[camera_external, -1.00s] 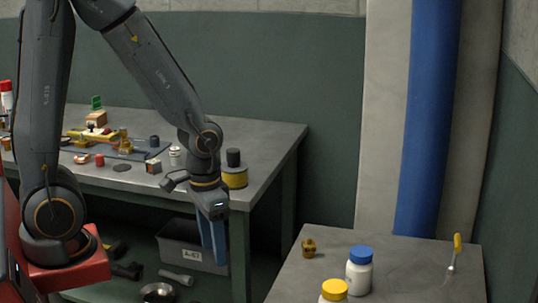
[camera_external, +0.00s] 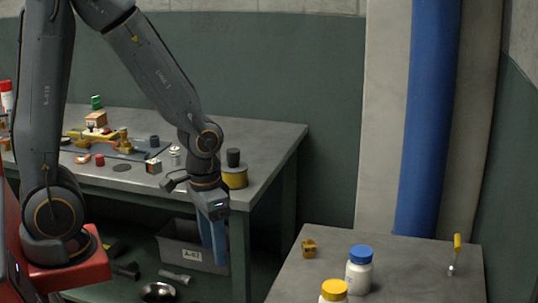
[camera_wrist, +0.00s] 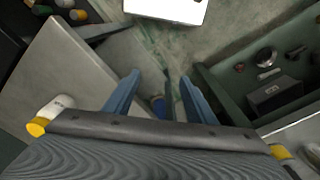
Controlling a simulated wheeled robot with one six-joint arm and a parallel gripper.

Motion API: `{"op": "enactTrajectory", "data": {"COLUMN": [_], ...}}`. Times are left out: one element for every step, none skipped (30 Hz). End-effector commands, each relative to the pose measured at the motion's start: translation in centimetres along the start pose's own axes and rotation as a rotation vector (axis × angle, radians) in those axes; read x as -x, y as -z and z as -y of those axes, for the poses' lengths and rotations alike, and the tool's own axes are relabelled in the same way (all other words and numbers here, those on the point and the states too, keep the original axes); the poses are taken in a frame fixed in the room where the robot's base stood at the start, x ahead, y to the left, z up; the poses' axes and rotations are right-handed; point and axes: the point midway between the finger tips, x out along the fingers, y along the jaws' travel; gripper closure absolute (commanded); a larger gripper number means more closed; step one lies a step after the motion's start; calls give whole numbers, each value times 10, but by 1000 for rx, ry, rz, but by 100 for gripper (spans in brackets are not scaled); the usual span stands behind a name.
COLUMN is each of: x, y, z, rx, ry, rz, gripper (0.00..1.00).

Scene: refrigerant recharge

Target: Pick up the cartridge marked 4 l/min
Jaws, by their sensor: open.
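No marking of 4 l/min can be read in either view, so I cannot tell which piece is that cartridge. Small pieces stand on the long workbench (camera_external: 262,150), among them a red one (camera_external: 99,160), a dark one (camera_external: 154,142) and a whitish one (camera_external: 175,156). A small brass-coloured piece (camera_external: 309,249) stands on the nearer grey table (camera_external: 410,270). My gripper (camera_external: 214,243) hangs pointing down beside the workbench's front right corner.
On the nearer table stand a blue-capped bottle (camera_external: 359,272), a yellow-capped bottle (camera_external: 334,291) and a yellow-handled tool (camera_external: 456,252). A black-and-yellow cylinder (camera_external: 234,170) stands near the workbench's right end. A grey bin (camera_external: 188,247) sits on the shelf below.

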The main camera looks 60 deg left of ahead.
Motion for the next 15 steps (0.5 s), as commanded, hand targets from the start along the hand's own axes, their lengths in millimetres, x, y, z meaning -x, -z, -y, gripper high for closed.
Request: {"op": "enactTrajectory", "data": {"x": [0, 0, 0, 1, 3, 6, 9, 13, 19, 24, 30, 36, 41, 45, 52], "y": [0, 0, 0, 0, 1, 1, 2, 2, 3, 3, 4, 4, 4, 4, 5], "z": [0, 0, 0, 0, 0, 0, 0, 0, 0, 0, 0, 0, 0, 0, 0], "rx": [0, 0, 0, 0, 0, 0, 0, 0, 0, 0, 0, 0, 0, 0, 0], "ry": [0, 0, 0, 0, 0, 0, 0, 0, 0, 0, 0, 0, 0, 0, 0], "rz": [0, 0, 0, -1, -2, -3, -4, -5, -7, -7, -8, -7, -5, -6, -6], "gripper": [49, 49, 49, 49, 49, 49, 49, 49, 49, 49, 49, 49, 49, 49, 49]}}
